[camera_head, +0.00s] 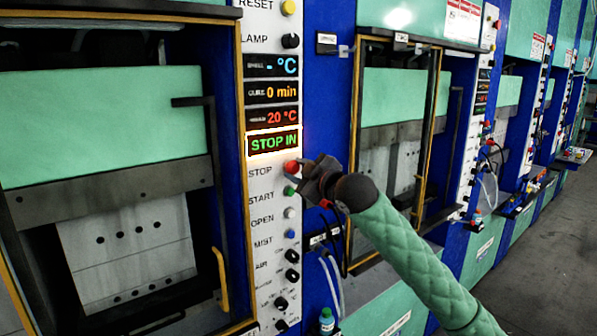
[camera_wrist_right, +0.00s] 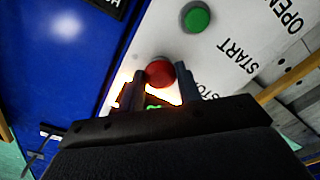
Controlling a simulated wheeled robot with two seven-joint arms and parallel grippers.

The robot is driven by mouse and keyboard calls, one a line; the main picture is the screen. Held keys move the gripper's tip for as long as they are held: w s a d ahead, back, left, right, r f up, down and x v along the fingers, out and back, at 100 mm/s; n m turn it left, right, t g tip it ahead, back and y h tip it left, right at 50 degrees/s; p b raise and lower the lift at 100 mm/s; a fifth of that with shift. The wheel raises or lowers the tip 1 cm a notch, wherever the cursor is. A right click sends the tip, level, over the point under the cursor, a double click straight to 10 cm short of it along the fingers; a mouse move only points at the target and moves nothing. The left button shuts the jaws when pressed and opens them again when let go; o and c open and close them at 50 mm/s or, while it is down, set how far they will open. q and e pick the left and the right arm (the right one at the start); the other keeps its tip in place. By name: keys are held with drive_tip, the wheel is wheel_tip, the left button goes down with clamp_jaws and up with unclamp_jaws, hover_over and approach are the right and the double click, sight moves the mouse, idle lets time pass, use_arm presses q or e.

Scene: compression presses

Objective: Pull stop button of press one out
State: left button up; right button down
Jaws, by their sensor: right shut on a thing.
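The red stop button (camera_head: 291,167) sits beside the STOP label on the white control panel (camera_head: 262,205) of the nearest press. A lit display (camera_head: 273,142) above it reads STOP IN. My right gripper (camera_head: 303,170) reaches in from the right and is at the button. In the right wrist view the red button (camera_wrist_right: 160,72) sits between the two dark fingertips (camera_wrist_right: 163,84), and the gripper is shut on it. The fingers hide part of the lit display there. My left gripper is in neither view.
The green start button (camera_head: 289,190) is just below the stop button and shows in the wrist view (camera_wrist_right: 196,17). More knobs (camera_head: 292,256) line the panel below. A blue frame (camera_head: 318,100) stands right of the panel. More presses recede to the right beside open floor (camera_head: 540,250).

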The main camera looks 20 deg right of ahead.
drive_tip(key=shift+v, duration=0.8)
drive_tip(key=c, duration=0.9)
unclamp_jaws()
drive_tip(key=shift+s, duration=0.1)
drive_tip(key=shift+c, duration=0.2)
